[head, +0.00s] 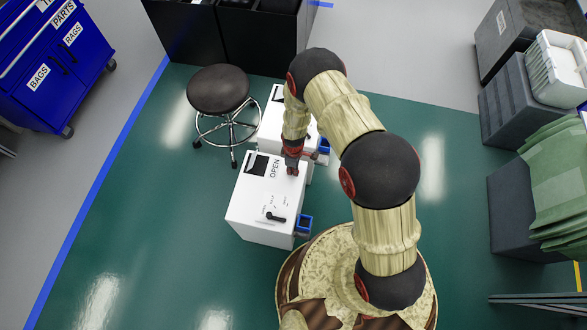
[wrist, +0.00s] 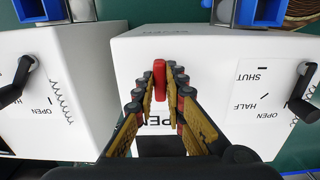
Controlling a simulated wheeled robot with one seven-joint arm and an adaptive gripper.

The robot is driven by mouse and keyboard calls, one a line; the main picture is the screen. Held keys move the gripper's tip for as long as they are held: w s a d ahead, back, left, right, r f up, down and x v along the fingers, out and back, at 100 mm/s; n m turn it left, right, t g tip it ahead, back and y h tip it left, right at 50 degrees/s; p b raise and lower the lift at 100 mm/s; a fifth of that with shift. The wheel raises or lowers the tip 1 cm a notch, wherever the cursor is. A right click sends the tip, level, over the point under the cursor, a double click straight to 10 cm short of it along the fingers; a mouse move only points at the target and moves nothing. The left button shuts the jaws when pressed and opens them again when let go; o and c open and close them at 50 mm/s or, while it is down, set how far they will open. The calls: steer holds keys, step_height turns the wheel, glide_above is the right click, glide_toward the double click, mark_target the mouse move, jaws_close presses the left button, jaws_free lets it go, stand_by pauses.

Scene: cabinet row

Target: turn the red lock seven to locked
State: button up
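The red lock (wrist: 159,80) is a slim upright red piece on the white face of a box (wrist: 135,52). It points along the picture's vertical in the wrist view. My gripper (wrist: 157,84) has one finger on each side of it, with a gap on the left; contact on the right cannot be told. In the head view my gripper (head: 292,165) is down at the box (head: 248,197), beside its large OPEN label, and hides most of the lock. The OPEN label is partly hidden by the fingers in the wrist view. Faint lettering at the face's far edge is unreadable.
The same box carries a black lever (head: 276,217) with a small OPEN, HALF, SHUT scale. A second white box (head: 271,125) stands close by, with its own black lever (wrist: 22,78). Blue bins (head: 304,224) hang at the sides. A stool (head: 218,90) stands nearby.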

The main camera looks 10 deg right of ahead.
steer(key=o, duration=0.5)
steer(key=shift+c, duration=0.2)
steer(key=shift+r, duration=0.15)
step_height(320, 180, up, 12)
stand_by(0.7)
